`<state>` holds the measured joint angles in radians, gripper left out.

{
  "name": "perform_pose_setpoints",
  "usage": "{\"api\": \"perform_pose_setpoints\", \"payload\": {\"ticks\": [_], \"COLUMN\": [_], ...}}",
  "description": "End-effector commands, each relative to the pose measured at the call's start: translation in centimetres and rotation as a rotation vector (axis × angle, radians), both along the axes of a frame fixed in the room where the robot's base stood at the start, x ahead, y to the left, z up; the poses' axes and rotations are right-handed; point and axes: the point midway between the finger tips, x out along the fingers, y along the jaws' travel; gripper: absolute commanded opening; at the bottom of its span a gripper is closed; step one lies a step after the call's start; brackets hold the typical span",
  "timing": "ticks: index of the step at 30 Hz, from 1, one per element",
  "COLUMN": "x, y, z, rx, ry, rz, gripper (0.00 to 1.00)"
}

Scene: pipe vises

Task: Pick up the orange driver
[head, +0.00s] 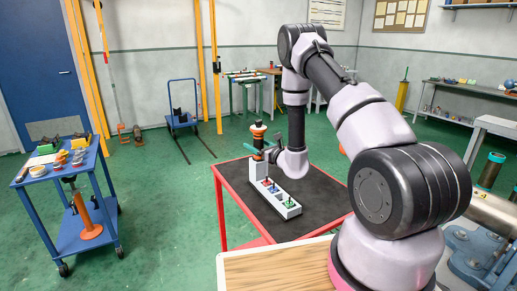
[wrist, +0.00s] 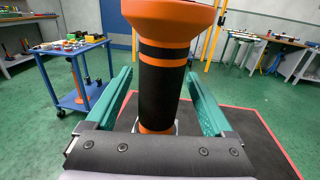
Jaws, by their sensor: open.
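The orange driver (head: 258,133) stands upright at the far end of a pale holder (head: 287,212) on the red table. In the wrist view the driver (wrist: 163,85) is large, with a black grip, orange bands and a wide orange top cut off by the frame edge. My gripper (wrist: 157,80) is open, with one green finger on each side of the black grip. I see a gap on the left side; contact on the right cannot be told. In the head view my gripper (head: 262,149) is around the driver's lower part, partly hidden by the wrist.
The red-edged table (head: 230,205) has a black top, mostly clear. A blue cart (head: 62,170) stands at left. A wooden surface (head: 275,270) is at the front.

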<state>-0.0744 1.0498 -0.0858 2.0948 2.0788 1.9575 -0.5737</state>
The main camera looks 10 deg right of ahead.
Motion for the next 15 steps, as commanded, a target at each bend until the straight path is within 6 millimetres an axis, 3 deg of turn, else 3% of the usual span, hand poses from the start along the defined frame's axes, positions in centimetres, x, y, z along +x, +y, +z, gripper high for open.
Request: {"api": "perform_pose_setpoints", "payload": {"ticks": [5,12,15], "x": [1.6,1.7,1.7], "y": [0.8,0.9,0.9], "z": [0.0,0.0,0.0], "rx": [0.000,0.001,0.001], "ry": [0.000,0.000,0.000], "rz": [0.000,0.000,0.000], "gripper": [0.87,0.87,0.48]}}
